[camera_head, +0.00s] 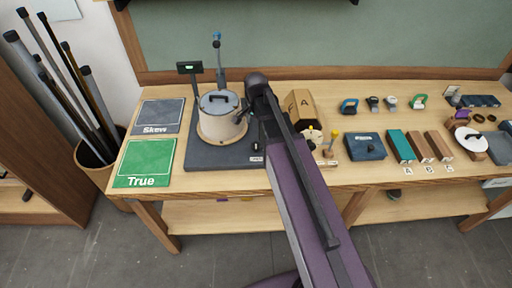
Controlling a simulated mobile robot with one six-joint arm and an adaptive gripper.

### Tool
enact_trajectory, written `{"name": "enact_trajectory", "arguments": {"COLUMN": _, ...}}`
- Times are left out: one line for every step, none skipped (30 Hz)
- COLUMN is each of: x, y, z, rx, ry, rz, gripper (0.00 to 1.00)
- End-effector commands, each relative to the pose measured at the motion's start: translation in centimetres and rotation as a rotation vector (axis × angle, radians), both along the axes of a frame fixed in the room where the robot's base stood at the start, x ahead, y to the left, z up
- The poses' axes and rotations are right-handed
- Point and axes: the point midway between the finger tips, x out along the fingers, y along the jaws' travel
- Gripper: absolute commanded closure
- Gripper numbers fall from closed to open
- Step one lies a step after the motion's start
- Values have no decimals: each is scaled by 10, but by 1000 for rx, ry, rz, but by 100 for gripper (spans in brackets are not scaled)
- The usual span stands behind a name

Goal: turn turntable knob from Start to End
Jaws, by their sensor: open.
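My purple and dark arm crosses in front of the base's right side.
A grey "Skew" mat (160,113) and green "True" mat (148,160) lie at the left. A small display (190,68) stands behind the pot. A wooden box (300,106), a blue box (365,146), coloured blocks (401,146) and small tools crowd the bench's right side.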

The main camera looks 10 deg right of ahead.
Motion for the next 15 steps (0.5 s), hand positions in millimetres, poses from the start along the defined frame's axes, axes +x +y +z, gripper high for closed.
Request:
{"name": "enact_trajectory", "arguments": {"x": 0, "y": 0, "z": -8, "rx": 0, "ry": 0, "rz": 0, "gripper": 7}}
{"name": "enact_trajectory", "arguments": {"x": 0, "y": 0, "z": -10, "rx": 0, "ry": 0, "rz": 0, "gripper": 7}}
{"name": "enact_trajectory", "arguments": {"x": 0, "y": 0, "z": -13, "rx": 0, "ry": 0, "rz": 0, "gripper": 7}}
{"name": "enact_trajectory", "arguments": {"x": 0, "y": 0, "z": -16, "rx": 0, "ry": 0, "rz": 0, "gripper": 7}}
{"name": "enact_trajectory", "arguments": {"x": 0, "y": 0, "z": -18, "rx": 0, "ry": 0, "rz": 0, "gripper": 7}}
{"name": "enact_trajectory", "arguments": {"x": 0, "y": 0, "z": -21, "rx": 0, "ry": 0, "rz": 0, "gripper": 7}}
{"name": "enact_trajectory", "arguments": {"x": 0, "y": 0, "z": -23, "rx": 0, "ry": 0, "rz": 0, "gripper": 7}}
{"name": "enact_trajectory", "arguments": {"x": 0, "y": 0, "z": -25, "rx": 0, "ry": 0, "rz": 0, "gripper": 7}}
{"name": "enact_trajectory", "arguments": {"x": 0, "y": 0, "z": -28, "rx": 0, "ry": 0, "rz": 0, "gripper": 7}}
{"name": "enact_trajectory", "arguments": {"x": 0, "y": 0, "z": -30, "rx": 0, "ry": 0, "rz": 0, "gripper": 7}}
{"name": "enact_trajectory", "arguments": {"x": 0, "y": 0, "z": -33, "rx": 0, "ry": 0, "rz": 0, "gripper": 7}}
{"name": "enact_trajectory", "arguments": {"x": 0, "y": 0, "z": -36, "rx": 0, "ry": 0, "rz": 0, "gripper": 7}}
{"name": "enact_trajectory", "arguments": {"x": 0, "y": 0, "z": -38, "rx": 0, "ry": 0, "rz": 0, "gripper": 7}}
{"name": "enact_trajectory", "arguments": {"x": 0, "y": 0, "z": -40, "rx": 0, "ry": 0, "rz": 0, "gripper": 7}}
{"name": "enact_trajectory", "arguments": {"x": 0, "y": 0, "z": -43, "rx": 0, "ry": 0, "rz": 0, "gripper": 7}}
